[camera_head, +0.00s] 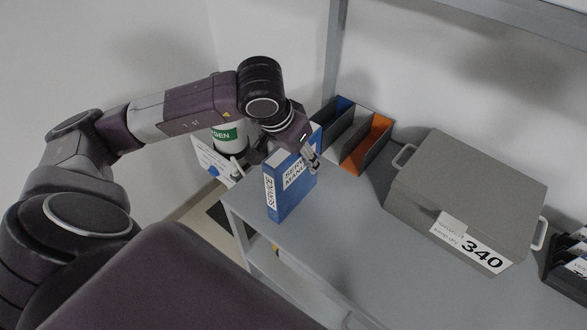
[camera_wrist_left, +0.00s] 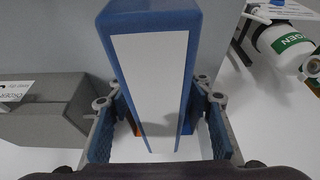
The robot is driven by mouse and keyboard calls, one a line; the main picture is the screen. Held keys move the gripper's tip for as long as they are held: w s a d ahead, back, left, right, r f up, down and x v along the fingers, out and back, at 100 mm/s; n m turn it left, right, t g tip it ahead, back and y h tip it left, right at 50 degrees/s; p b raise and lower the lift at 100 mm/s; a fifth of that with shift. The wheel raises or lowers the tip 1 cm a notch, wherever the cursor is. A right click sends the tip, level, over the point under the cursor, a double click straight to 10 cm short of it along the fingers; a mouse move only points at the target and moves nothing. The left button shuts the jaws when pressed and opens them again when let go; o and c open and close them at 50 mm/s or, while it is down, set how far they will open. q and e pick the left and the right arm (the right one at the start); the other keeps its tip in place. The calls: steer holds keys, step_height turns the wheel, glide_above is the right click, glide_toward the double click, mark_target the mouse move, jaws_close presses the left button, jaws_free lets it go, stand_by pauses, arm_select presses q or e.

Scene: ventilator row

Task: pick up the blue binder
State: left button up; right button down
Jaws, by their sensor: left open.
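The blue binder (camera_head: 292,190) stands upright on the grey shelf near its left front edge, with white label panels on its spine and cover. My left gripper (camera_head: 312,158) is at the binder's upper part in the head view. In the left wrist view the binder (camera_wrist_left: 192,22) shows its blue edge and a long white panel, and it lies between the two open fingers of my left gripper (camera_wrist_left: 160,125). I cannot tell whether either finger touches it. The binder's far upper part is hidden by the gripper in the head view. My right gripper is not in view.
A file holder (camera_head: 378,143) with blue, white and orange dividers stands behind the binder. A large grey box (camera_head: 480,185) labelled 340 sits to the right. An oxygen cylinder (camera_head: 228,137) stands left of the shelf (camera_head: 345,235). The shelf's front middle is clear.

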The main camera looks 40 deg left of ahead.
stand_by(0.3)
arm_select(q)
jaws_close()
stand_by(0.3)
